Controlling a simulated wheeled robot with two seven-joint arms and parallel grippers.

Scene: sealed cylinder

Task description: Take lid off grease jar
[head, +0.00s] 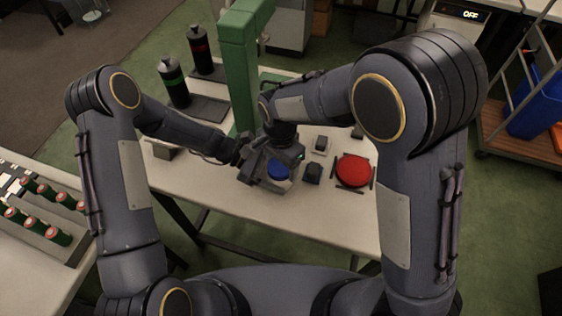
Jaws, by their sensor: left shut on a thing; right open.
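My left gripper (264,177) comes in from the left and is shut on the jar's side. Its fingers and much of the jar body are hard to make out. My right gripper (287,157) is open just behind and above the lid, close to it. I cannot tell whether it touches the lid.
A red round button (353,170) and small dark blocks (313,173) sit right of the jar. A green press column (239,75) rises behind my grippers. Two dark bottles (173,82) stand back left. The table's front strip (310,215) is clear.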

